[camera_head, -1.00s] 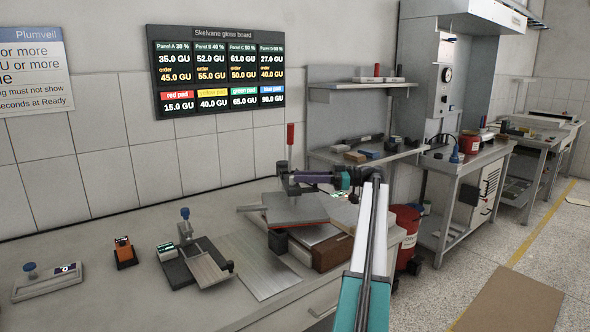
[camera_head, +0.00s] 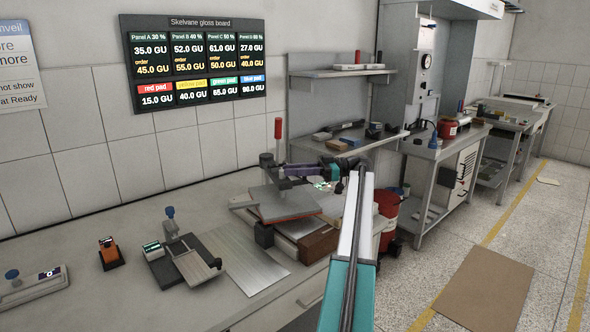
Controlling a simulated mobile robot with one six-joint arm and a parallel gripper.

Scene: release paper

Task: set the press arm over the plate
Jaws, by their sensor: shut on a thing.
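The press (camera_head: 264,233) stands on the bench with an upright red handle (camera_head: 278,128) on a dark arm head. The head is above a grey plate with a red edge (camera_head: 288,203); whether it is square over the plate or touches it, I cannot tell. My gripper (camera_head: 286,172) comes in from the right beside the foot of the handle. It is shut on the press arm just below the handle. My wrist and the press head partly hide the jaws and the contact.
A flat metal sheet (camera_head: 240,258), a small clamp-like device (camera_head: 190,258) and an orange meter (camera_head: 110,253) lie to the left on the bench. A brown block (camera_head: 318,244) is under the press's right side. A red bin (camera_head: 385,215) stands beyond the bench's right end.

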